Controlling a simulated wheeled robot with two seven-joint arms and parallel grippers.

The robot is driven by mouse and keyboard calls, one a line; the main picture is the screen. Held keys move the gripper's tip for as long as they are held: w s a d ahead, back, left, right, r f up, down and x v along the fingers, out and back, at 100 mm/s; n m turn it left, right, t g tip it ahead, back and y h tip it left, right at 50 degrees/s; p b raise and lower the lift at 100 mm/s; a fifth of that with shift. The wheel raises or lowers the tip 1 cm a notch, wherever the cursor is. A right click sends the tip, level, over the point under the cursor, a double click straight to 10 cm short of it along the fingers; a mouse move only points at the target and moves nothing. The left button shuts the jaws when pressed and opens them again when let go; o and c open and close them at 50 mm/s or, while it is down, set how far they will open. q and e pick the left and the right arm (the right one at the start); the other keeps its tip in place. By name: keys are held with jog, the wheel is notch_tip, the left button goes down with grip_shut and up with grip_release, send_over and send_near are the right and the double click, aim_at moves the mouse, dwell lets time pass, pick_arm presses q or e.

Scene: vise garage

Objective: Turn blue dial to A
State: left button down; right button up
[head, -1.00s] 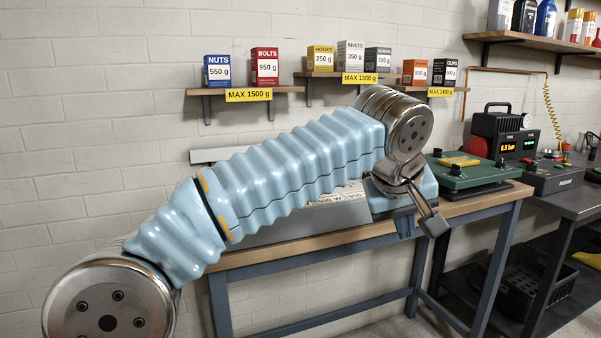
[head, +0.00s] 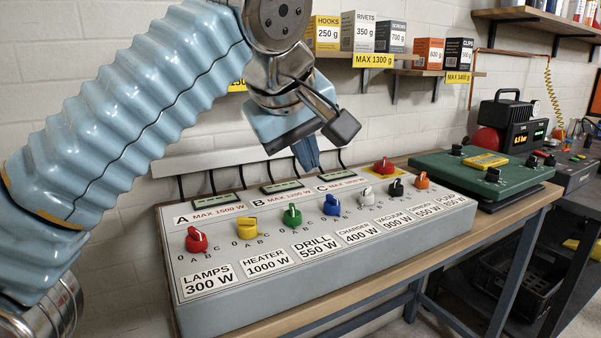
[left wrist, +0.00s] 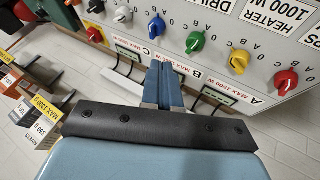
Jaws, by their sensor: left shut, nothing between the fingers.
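The blue dial (head: 331,204) sits on the sloped face of the grey control box (head: 200,312), between the green dial (head: 291,216) and the light grey dial (head: 366,195), above the CHARGER 400 W label. Its white mark is too small to read surely against its letters. My left gripper (head: 309,158) is shut and empty, above and behind the blue dial, apart from it. In the left wrist view the shut blue fingers (left wrist: 163,78) point towards the box, and the blue dial (left wrist: 157,27) lies beyond their tips. My right gripper is not in view.
Red (head: 196,240), yellow (head: 246,227), black (head: 396,187) and orange (head: 422,180) dials share the box. A red button (head: 383,165) is at its back. A green case (head: 480,175) stands to the right. Shelves with boxes (head: 361,32) hang on the wall behind.

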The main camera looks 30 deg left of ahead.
aim_at(332, 204)
pick_arm(q)
jog(key=b+x, duration=0.2)
jog(key=x, duration=0.7)
jog(key=shift+w+a+f, duration=0.15)
jog(key=shift+w+f, duration=0.1)
jog(key=shift+f, duration=0.05)
